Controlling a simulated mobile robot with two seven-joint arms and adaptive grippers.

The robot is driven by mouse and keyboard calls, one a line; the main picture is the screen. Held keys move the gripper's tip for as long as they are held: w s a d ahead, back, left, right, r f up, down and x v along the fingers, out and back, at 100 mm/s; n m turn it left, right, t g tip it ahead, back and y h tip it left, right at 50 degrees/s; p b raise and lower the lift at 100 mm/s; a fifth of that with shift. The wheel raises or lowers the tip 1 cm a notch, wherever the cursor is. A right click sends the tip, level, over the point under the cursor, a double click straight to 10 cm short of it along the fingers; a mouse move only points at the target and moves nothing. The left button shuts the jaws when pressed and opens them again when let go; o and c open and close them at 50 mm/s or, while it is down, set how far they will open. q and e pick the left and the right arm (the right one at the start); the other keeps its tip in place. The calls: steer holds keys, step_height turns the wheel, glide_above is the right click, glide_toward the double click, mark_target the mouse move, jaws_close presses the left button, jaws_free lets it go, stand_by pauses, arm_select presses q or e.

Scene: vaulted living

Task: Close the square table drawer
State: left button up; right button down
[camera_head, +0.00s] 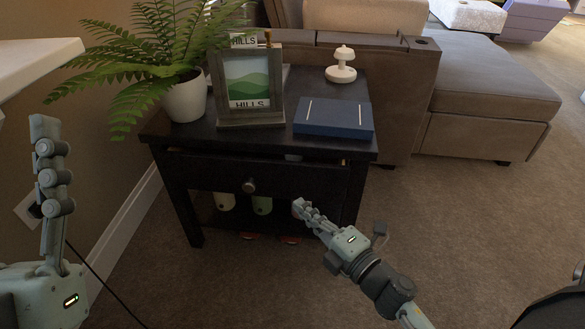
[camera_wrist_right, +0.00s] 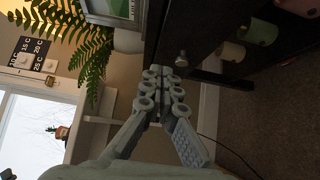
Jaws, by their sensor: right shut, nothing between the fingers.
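The dark square table (camera_head: 345,92) stands in the middle of the head view. Its drawer (camera_head: 300,180) is partly open: the front sits out from under the tabletop, and a strip of the inside shows above it. The round metal knob (camera_head: 249,185) is at the middle of the drawer front; it also shows in the right wrist view (camera_wrist_right: 181,58). My right gripper (camera_head: 299,206) is shut and empty, in front of the drawer's lower right part; I cannot tell whether it touches. In the right wrist view, its fingers (camera_wrist_right: 166,80) are together near the knob. My left gripper (camera_head: 46,128) points up at far left, seen edge-on.
A potted fern (camera_head: 185,98), a picture frame (camera_head: 249,90), a blue box (camera_head: 333,118) and a small white lamp (camera_head: 341,66) stand on the tabletop. Several items, including a green one (camera_head: 262,205), are on the lower shelf. A sofa (camera_head: 480,85) is behind; carpet at right is clear.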

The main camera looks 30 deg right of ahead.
mark_target(281, 165)
steer(key=w, duration=1.1)
steer(key=shift+w+p, duration=0.25)
steer(key=shift+p, duration=0.05)
steer(key=shift+w+d, duration=0.2)
steer(key=shift+w, duration=0.2)
steer(key=shift+w+d+r, duration=0.1)
steer(key=shift+w+d, duration=0.65)
steer(key=shift+w, duration=0.35)
